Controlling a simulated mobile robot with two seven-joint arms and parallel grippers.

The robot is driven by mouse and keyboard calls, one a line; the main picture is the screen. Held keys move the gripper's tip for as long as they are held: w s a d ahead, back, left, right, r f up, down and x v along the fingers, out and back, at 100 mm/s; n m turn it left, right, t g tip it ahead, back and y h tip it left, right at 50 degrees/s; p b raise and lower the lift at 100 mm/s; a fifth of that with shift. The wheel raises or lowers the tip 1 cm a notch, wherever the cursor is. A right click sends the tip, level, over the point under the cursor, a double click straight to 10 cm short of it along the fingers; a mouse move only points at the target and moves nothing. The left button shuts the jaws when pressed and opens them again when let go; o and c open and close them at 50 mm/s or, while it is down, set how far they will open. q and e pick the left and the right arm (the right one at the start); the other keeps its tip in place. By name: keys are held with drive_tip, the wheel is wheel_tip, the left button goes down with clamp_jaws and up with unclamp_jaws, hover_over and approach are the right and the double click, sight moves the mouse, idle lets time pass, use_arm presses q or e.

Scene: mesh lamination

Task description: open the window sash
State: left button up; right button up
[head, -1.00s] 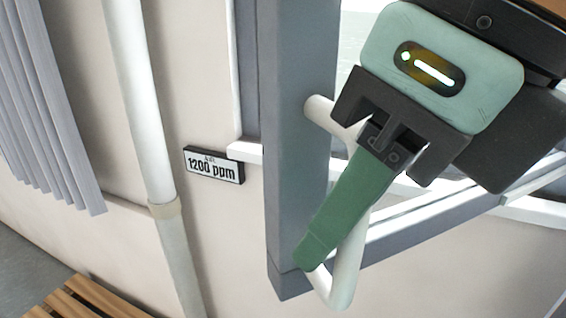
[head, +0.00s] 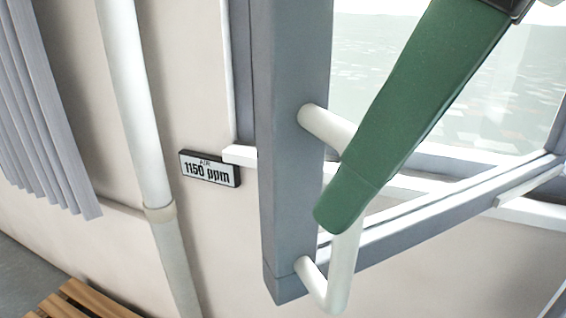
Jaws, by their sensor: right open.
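The window sash (head: 285,180) has a grey frame with glass and stands swung out from the wall, partly open. A white bar handle (head: 343,272) is fixed to its near upright. My right gripper (head: 336,212) comes in from the top right; only a long green finger shows, its body being outside the picture. The finger lies in front of the handle and hides its middle. The jaws are open, and I cannot tell whether the finger touches the handle. My left gripper is not in view.
A small air sign (head: 210,168) reading 1150 ppm is on the wall left of the sash. A white pipe (head: 140,110) runs down the wall. Grey blinds (head: 40,120) hang at far left. A slatted wooden bench (head: 75,302) is at bottom left.

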drive_tip(key=p+v, duration=0.1)
drive_tip(key=v, duration=0.5)
drive_tip(key=shift+s, duration=0.1)
idle(0.3)
